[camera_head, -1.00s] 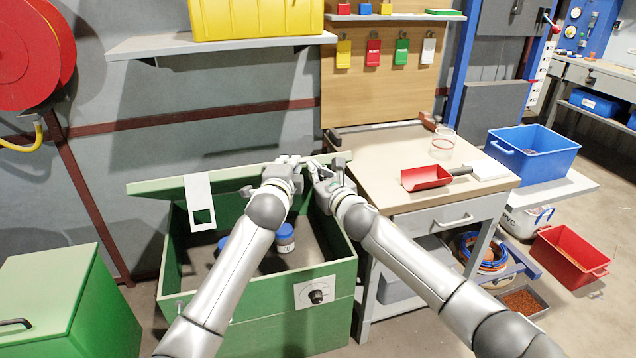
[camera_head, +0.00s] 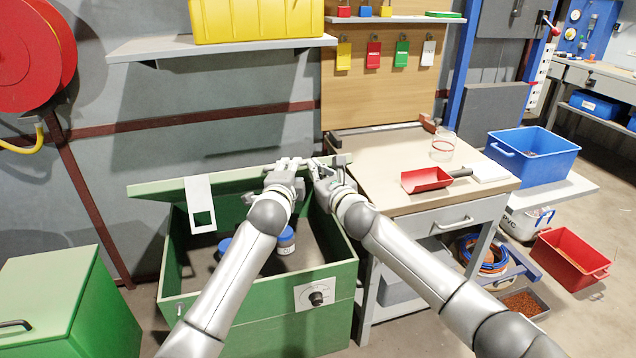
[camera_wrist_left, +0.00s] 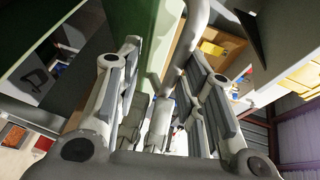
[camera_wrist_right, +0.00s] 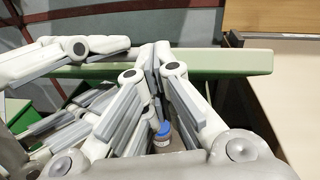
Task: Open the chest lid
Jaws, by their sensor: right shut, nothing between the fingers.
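The green chest (camera_head: 260,305) stands in front of the wall with its inside showing. Its green lid (camera_head: 155,188) is raised at the back, with a pale plate with a square hole (camera_head: 200,205) on it. My left gripper (camera_head: 290,163) is at the lid's edge; its fingers look spread, one above and one below the edge in the right wrist view (camera_wrist_right: 125,65). My right gripper (camera_head: 315,163) is shut and empty beside it, near the lid's right part. Its fingertips meet in front of the lid edge in the right wrist view (camera_wrist_right: 157,52).
Blue-lidded jars (camera_head: 286,238) sit inside the chest. A workbench (camera_head: 385,150) with a red scoop (camera_head: 425,179) stands close on the right. A grey shelf (camera_head: 220,44) with a yellow bin (camera_head: 255,18) hangs above the lid. A green box (camera_head: 50,290) stands left.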

